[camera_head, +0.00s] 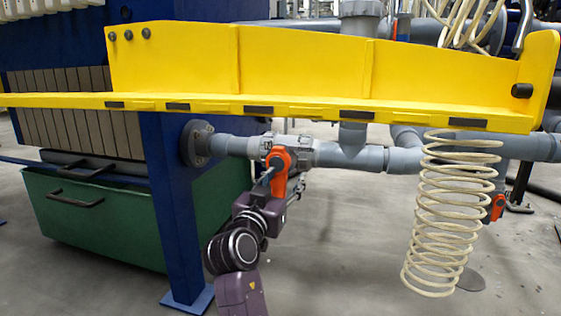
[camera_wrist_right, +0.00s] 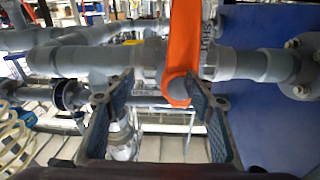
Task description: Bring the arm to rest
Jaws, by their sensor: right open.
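My right arm (camera_head: 238,250), dark purple, comes up from the bottom of the head view. My right gripper (camera_head: 281,181) is at the orange valve handle (camera_head: 279,172) on the grey pipe. In the wrist view the gripper (camera_wrist_right: 155,98) has its two fingers spread wide, with no object held. The orange handle (camera_wrist_right: 184,45) shows just beyond the fingertips, its rounded end nearer the right finger. I cannot tell whether the handle touches that finger. My left gripper is in neither view.
A yellow ledge (camera_head: 300,62) crosses above the arm. A blue post (camera_head: 172,205) and a green bin (camera_head: 95,215) stand left. A coiled cream hose (camera_head: 450,215) hangs right. Grey pipe (camera_head: 345,155) runs behind the gripper. Floor between arm and hose is clear.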

